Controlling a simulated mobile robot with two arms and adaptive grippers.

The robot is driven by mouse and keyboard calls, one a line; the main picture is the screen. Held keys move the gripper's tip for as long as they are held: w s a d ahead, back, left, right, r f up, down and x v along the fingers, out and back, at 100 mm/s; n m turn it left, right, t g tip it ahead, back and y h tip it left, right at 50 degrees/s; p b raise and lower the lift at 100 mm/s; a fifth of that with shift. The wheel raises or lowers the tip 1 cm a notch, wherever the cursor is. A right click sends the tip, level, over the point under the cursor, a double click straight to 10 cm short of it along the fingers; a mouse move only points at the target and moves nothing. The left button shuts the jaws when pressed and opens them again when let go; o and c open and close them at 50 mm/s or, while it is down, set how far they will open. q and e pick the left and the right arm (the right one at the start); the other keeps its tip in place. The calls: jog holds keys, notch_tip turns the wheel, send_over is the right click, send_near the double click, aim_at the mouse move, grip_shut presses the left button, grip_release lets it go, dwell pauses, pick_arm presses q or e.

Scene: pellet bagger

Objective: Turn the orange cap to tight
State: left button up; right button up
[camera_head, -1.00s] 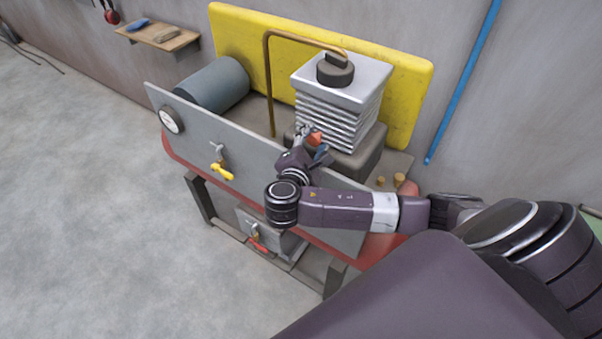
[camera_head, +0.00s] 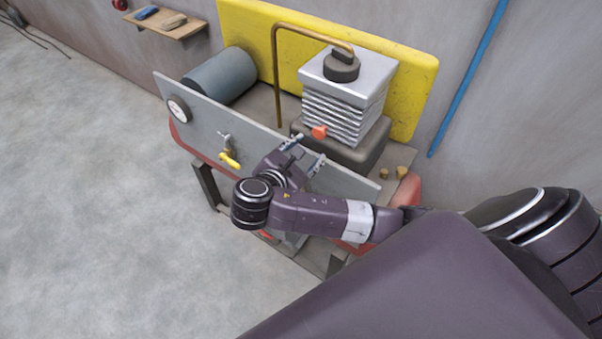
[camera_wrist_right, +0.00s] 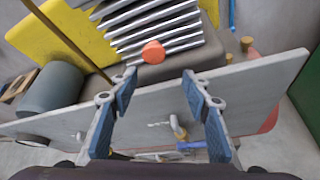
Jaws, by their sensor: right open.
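The orange cap (camera_head: 319,131) sits on the side of the dark block under the ribbed metal stack, and it shows whole in the head view. In the right wrist view the orange cap (camera_wrist_right: 153,52) lies beyond the fingertips, roughly between them. My right gripper (camera_head: 305,152) is open and empty, in front of the cap and apart from it. Its two blue fingers also show spread in the right wrist view (camera_wrist_right: 160,85). My left gripper is not in view.
A grey panel (camera_head: 350,184) with a gauge (camera_head: 178,108) and a yellow-handled tap (camera_head: 229,158) stands along the machine's front. A bent copper pipe (camera_head: 277,80) and a yellow back plate (camera_head: 240,35) stand behind. Two small brass plugs (camera_head: 402,172) sit at right.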

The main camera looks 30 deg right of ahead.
jog(key=s+a+f+m+g+y+b, duration=0.1)
jog(key=s+a+f+m+y, duration=0.1)
jog(key=f, duration=0.7)
jog(key=s+a+f+m+g+y+b, duration=0.1)
jog(key=s+a+f+m+y, duration=0.1)
jog(key=f, duration=0.7)
jog(key=s+a+f+m+g+y+b, duration=0.1)
jog(key=s+a+f+m+y, duration=0.1)
jog(key=f, duration=0.6)
jog(key=shift+s+a+f+m+y+b, duration=0.3)
jog(key=shift+s+a+f+y, duration=0.25)
jog(key=shift+s, duration=0.6)
jog(key=shift+w+d+r, duration=0.1)
